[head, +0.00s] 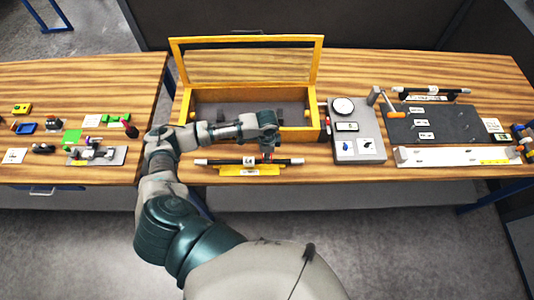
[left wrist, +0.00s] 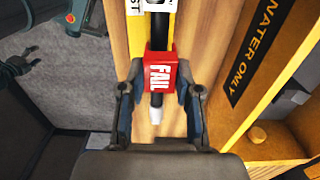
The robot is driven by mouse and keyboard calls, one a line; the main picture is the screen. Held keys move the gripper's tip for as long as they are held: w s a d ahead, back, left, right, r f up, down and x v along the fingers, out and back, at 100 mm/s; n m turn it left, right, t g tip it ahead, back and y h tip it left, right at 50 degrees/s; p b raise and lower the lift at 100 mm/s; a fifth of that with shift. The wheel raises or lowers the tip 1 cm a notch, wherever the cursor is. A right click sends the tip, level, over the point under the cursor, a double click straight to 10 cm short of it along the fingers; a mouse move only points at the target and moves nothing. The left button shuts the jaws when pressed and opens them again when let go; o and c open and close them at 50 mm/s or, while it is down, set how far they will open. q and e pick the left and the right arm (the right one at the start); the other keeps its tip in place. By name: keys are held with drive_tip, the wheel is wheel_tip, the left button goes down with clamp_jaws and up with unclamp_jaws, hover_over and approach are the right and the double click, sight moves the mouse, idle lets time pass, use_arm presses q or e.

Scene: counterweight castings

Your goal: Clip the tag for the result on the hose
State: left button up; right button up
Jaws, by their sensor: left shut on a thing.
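My left gripper (head: 267,147) is at the right part of a black hose (head: 225,161) with white ends, which lies along the table's front edge on a yellow holder (head: 250,171). In the left wrist view my left gripper (left wrist: 160,90) is shut on a red tag (left wrist: 160,74) marked FAIL. My right gripper is not in view.
Behind the hose stands an open wooden water box (head: 318,117), its yellow wall close to my gripper. A grey gauge unit (head: 357,150) stands to the right, then a dark panel (head: 455,122) and a white rail (head: 440,157). Small parts lie on the left table (head: 55,100).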

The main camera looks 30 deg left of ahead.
use_arm(q)
drive_tip(key=shift+d, duration=0.2)
idle(0.3)
drive_tip(key=shift+f, duration=1.2)
idle(0.6)
drive_tip(key=o, duration=0.9)
drive_tip(key=shift+r, duration=3.5)
